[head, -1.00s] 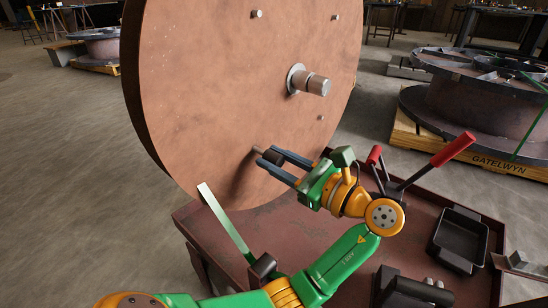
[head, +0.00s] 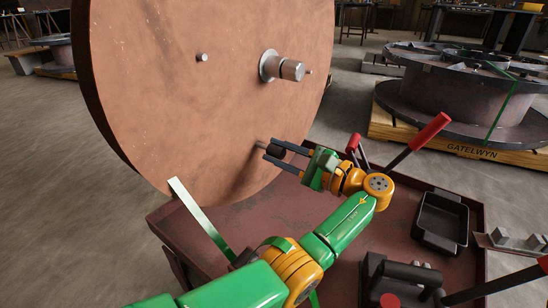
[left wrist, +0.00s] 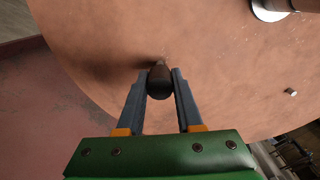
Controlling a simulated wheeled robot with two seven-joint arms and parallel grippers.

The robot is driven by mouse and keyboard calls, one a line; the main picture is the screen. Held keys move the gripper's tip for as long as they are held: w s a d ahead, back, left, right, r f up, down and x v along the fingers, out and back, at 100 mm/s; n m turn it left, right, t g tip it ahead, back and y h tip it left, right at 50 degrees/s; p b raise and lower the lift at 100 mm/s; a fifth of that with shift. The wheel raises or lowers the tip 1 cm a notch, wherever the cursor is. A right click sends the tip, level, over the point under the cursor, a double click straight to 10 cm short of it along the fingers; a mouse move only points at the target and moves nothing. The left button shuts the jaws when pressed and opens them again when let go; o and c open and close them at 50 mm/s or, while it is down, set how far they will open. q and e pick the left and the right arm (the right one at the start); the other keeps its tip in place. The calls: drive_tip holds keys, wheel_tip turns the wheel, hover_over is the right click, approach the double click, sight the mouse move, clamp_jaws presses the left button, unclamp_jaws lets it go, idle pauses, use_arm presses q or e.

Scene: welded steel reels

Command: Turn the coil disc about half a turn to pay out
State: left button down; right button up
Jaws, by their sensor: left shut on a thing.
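The coil disc (head: 190,110) is a large upright reddish-brown plate that fills the upper left of the head view. It also fills most of the left wrist view (left wrist: 100,60). A grey metal hub (head: 288,70) sticks out of its face. A short dark handle (left wrist: 160,82) stands out from the disc's lower part, almost below the hub. My left gripper (head: 271,151) is shut on this handle, one finger on each side of it, as the left wrist view also shows. My right gripper does not show.
A dark red bench (head: 270,235) stands under the disc. On it are red-handled levers (head: 428,131), a black tray (head: 441,220) and a dark block (head: 400,280). A pale strip (head: 200,218) rises near the disc's lower edge. A strapped reel (head: 470,105) sits on a pallet at right.

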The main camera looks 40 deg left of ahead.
use_arm(q)
drive_tip(key=shift+w, duration=0.1)
idle(0.3)
drive_tip(key=c, duration=0.6)
unclamp_jaws()
